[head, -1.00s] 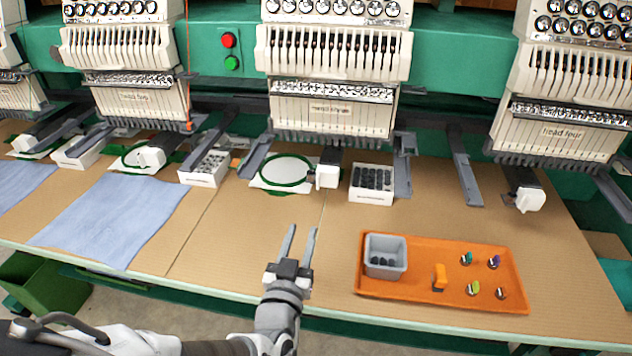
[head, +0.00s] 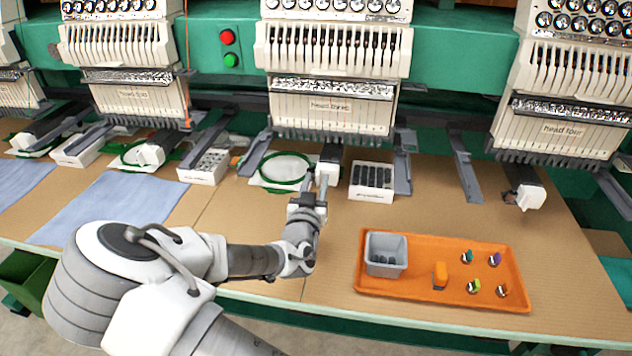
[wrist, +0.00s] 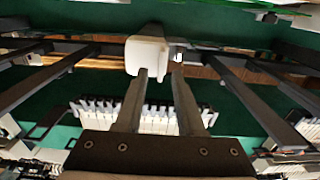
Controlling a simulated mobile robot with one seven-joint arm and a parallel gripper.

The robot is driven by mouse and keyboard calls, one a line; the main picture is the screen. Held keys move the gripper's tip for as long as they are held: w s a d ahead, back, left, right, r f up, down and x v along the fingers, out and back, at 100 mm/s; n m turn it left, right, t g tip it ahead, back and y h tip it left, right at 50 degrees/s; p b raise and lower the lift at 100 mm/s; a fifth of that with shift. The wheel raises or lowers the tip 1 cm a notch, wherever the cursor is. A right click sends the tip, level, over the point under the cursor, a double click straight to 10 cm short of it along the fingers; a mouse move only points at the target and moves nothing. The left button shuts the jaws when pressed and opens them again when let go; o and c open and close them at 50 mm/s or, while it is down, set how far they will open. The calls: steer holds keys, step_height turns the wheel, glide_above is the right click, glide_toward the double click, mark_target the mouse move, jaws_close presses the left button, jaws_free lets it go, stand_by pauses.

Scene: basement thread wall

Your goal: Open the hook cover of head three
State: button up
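Head three (head: 333,108) is the middle sewing head, with its label on the cream front. Its hook cover is a small white block (head: 332,179) under the head, at the end of a dark arm and right of the green hoop (head: 285,168). My fingers partly hide it in the head view. My gripper (head: 316,180) is right in front of the cover, fingers pointing at it. In the wrist view the white cover (wrist: 148,54) is just beyond the fingertips (wrist: 161,74), more in line with the left finger. The fingers are apart with nothing seen between them. I cannot tell whether they touch the cover.
A white bobbin box (head: 371,183) stands right of the cover, beside a grey bracket (head: 402,176). An orange tray (head: 420,290) with a grey bin (head: 386,254) and several small parts lies at the front right. Blue cloth (head: 110,210) lies left. Bare board lies between.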

jaws_close()
stand_by(1.5)
